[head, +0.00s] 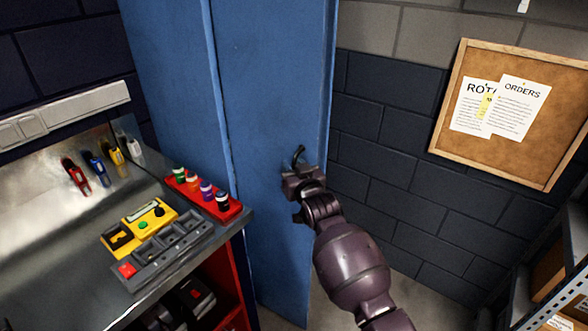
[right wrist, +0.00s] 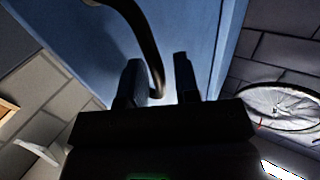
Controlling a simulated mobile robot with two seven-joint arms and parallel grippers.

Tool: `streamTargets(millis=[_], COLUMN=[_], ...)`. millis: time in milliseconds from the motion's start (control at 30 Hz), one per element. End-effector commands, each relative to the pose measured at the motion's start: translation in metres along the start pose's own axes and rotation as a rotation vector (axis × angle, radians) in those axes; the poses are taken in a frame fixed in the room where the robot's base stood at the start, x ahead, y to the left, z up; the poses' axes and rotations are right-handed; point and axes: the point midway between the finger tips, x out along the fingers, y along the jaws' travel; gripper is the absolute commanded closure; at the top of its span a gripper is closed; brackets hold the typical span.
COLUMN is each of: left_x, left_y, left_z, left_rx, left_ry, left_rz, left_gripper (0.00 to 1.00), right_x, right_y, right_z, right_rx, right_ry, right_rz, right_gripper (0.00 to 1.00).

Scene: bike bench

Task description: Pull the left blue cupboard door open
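The blue cupboard (head: 270,90) stands behind the bench, with a vertical seam dividing its blue faces. The panel right of the seam looks closed; I cannot tell for sure which door it is. A dark curved handle (head: 298,153) is on this panel; in the right wrist view the handle (right wrist: 148,40) curves down between my fingers. My right gripper (head: 300,176) is at the handle; in the wrist view its two fingers (right wrist: 159,82) stand apart, with gaps beside the handle. Whether a finger touches it is unclear. My left gripper is not in view.
A workbench (head: 70,290) with a red tray (head: 225,213) of small bottles and a yellow device (head: 140,226) stands left of the panel. A corkboard (head: 510,165) hangs on the right wall. A metal shelf (head: 520,300) is at lower right. Some floor shows between.

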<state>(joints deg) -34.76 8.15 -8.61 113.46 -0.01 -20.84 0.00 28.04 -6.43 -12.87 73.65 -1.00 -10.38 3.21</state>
Motion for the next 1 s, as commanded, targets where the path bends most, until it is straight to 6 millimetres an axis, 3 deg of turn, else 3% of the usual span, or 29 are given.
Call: streamTargets(millis=[467, 1000], left_x=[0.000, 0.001], left_y=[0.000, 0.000], left_z=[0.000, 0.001], left_rx=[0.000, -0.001], left_ry=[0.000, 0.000], left_rz=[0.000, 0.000], left_gripper=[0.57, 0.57], right_x=[-0.007, -0.083], right_y=[0.001, 0.001], right_z=[0.003, 0.003], right_rx=[0.005, 0.004], right_ry=[-0.005, -0.005], right_rz=[0.001, 0.001], right_gripper=[0.63, 0.63])
